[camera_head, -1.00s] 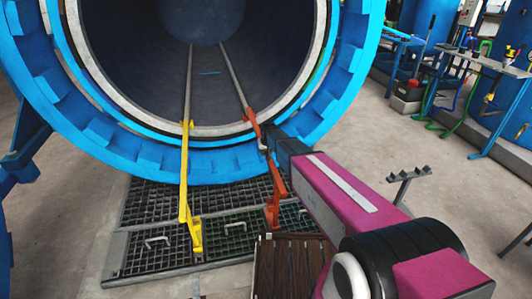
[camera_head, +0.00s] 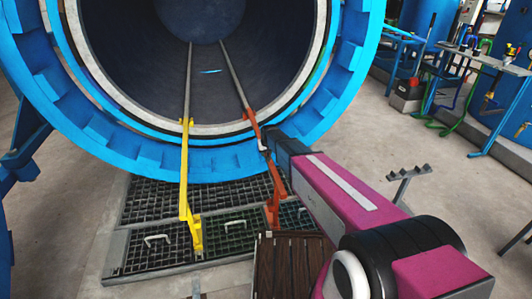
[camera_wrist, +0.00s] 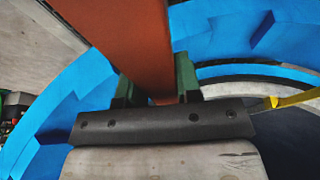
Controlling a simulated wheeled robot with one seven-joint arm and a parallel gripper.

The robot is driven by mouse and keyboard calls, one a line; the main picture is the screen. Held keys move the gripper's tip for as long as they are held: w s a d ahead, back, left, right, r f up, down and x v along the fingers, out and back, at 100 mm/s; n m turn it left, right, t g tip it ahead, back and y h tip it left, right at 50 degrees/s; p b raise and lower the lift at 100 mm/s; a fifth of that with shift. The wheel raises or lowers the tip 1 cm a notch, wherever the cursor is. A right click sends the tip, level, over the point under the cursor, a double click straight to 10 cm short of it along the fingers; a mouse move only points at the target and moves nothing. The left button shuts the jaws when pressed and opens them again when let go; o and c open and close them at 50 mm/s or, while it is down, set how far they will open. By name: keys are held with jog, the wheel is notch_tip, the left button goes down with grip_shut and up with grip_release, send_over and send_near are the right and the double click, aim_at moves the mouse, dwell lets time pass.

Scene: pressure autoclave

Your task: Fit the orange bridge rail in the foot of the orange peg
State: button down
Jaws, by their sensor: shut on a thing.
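The orange bridge rail (camera_head: 252,122) runs from the mouth of the blue vessel down toward the floor grating. Its upper end is by the rim, at the end of the right-hand inner track. Its lower end meets the orange peg (camera_head: 271,214) in the picture; I cannot tell whether it sits in the peg's foot. The peg stands on the grating. My gripper (camera_head: 265,144) is shut on the rail partway along it, and my arm hides part of that area. In the wrist view the rail (camera_wrist: 135,35) passes between the green fingers of my gripper (camera_wrist: 157,88).
A yellow bridge rail (camera_head: 184,165) spans from the rim to a yellow foot on the left. Floor grating (camera_head: 150,200) with handles lies below the blue vessel ring (camera_head: 110,150). A brown slatted platform (camera_head: 285,265) is in front. A grey stand (camera_head: 408,175) is right of my arm.

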jog(key=shift+f, duration=1.05)
jog(key=c, duration=0.7)
grip_release()
jog(key=shift+c, duration=0.2)
jog(key=v, duration=1.1)
jog(key=shift+d, duration=0.1)
jog(key=s+d+r+m+g, duration=0.1)
jog(key=s+d, duration=1)
jog(key=s, duration=0.4)
jog(key=s+d+r+m+g+h, duration=0.1)
jog(key=s+d+r+m+g, duration=0.1)
jog(key=s+d, duration=0.9)
jog(key=s, duration=0.4)
jog(key=shift+s+d+g, duration=0.2)
jog(key=shift+s+g, duration=0.1)
